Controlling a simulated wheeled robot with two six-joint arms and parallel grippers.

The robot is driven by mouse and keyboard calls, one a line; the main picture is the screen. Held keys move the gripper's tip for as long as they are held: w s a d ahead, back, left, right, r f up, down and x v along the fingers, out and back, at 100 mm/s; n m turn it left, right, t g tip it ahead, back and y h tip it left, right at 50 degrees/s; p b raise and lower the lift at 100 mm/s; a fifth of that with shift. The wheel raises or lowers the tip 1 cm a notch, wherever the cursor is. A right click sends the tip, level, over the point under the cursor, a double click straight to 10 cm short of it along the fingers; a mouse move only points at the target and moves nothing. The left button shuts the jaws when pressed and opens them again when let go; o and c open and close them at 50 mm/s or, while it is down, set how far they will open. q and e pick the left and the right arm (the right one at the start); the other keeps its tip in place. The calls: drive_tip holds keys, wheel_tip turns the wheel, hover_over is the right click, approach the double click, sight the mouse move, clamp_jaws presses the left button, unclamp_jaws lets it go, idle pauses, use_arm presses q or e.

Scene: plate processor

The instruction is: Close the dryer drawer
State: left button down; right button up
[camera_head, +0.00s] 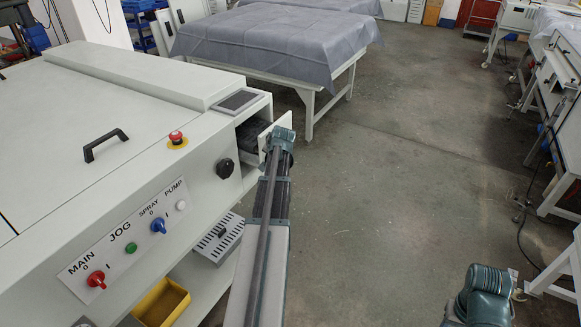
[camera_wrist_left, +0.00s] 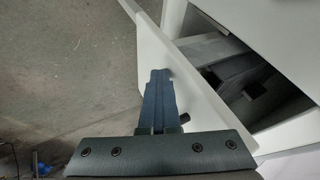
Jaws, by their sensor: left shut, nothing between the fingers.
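The dryer drawer stands partly open at the right end of the white plate processor (camera_head: 150,165). Its white front panel (camera_head: 275,128) stands out from the cabinet, with a dark gap behind it. In the left wrist view the drawer front (camera_wrist_left: 190,95) runs diagonally, and grey parts inside the drawer (camera_wrist_left: 225,60) show to its right. My left gripper (camera_wrist_left: 159,75) is shut and empty, its fingertips over the outer face of the panel; I cannot tell whether they touch. In the head view my left wrist hides part of the panel. My right gripper is not visible.
A black knob (camera_head: 225,168) and a red emergency button (camera_head: 177,138) are on the processor near the drawer. A cloth-covered table (camera_head: 270,40) stands behind. A yellow bin (camera_head: 162,303) sits on the lower shelf. The floor (camera_head: 400,150) to the right is open.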

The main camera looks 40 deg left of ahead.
sight(254, 153)
use_arm(q)
drive_tip(key=a, duration=0.3)
drive_tip(key=s+a, duration=0.1)
drive_tip(key=a, duration=0.2)
drive_tip(key=s+a, duration=0.1)
drive_tip(key=a, duration=0.3)
drive_tip(key=shift+s+a, duration=0.1)
drive_tip(key=shift+s, duration=0.05)
drive_tip(key=shift+s+a, duration=0.1)
drive_tip(key=shift+a, duration=0.2)
drive_tip(key=shift+a+r, duration=0.1)
drive_tip(key=shift+d, duration=0.65)
drive_tip(key=d, duration=0.2)
drive_tip(key=shift+w+d, duration=0.3)
drive_tip(key=shift+d, duration=0.05)
drive_tip(key=p+v, duration=0.4)
drive_tip(key=v, duration=0.1)
drive_tip(key=p+v, duration=0.4)
drive_tip(key=v, duration=0.1)
drive_tip(key=shift+w+d, duration=0.2)
drive_tip(key=shift+d, duration=0.05)
